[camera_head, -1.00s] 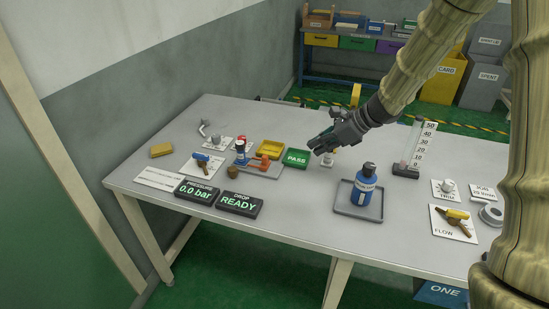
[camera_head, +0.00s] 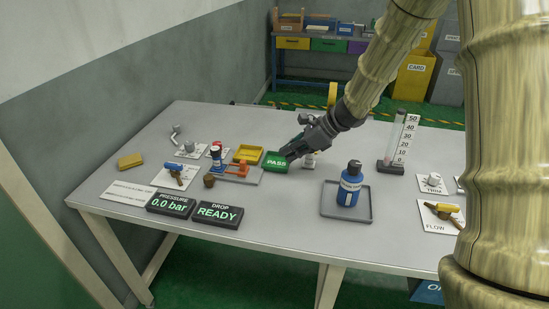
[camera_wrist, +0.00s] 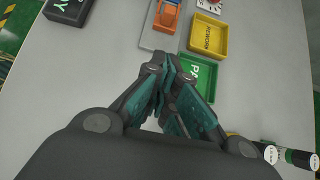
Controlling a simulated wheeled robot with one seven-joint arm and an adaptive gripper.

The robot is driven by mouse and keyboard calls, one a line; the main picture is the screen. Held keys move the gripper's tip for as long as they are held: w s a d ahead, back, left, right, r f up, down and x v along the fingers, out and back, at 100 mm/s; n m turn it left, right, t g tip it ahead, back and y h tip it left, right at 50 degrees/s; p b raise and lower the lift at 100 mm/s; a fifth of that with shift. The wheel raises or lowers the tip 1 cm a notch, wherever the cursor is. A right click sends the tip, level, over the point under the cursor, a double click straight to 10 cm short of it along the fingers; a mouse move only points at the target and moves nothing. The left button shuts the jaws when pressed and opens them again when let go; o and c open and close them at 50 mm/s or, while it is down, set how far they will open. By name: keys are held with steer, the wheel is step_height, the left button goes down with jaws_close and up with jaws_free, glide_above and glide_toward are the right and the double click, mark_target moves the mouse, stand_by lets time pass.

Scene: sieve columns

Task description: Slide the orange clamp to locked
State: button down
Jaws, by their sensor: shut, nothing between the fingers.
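The orange clamp (camera_head: 238,170) sits on a grey base plate (camera_head: 225,177) left of the middle of the table. In the wrist view my gripper (camera_wrist: 168,65) points toward the clamp's plate.
The green PASS tray (camera_head: 276,161) and yellow tray (camera_head: 249,153) lie right of and behind the clamp. A blue bottle (camera_head: 349,187) stands on a grey tray at right. Table between is clear.

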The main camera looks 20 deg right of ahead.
glide_toward(248, 171)
steer(key=f, duration=0.3)
steer(key=shift+s+d+f, duration=0.2)
steer(key=shift+s+f, duration=0.05)
steer(key=shift+s, duration=0.05)
steer(key=shift+w+a+p, duration=0.55)
steer(key=shift+w+a, duration=0.15)
steer(key=shift+a, duration=0.2)
steer(key=shift+w+a, duration=0.5)
steer(key=shift+a, duration=0.3)
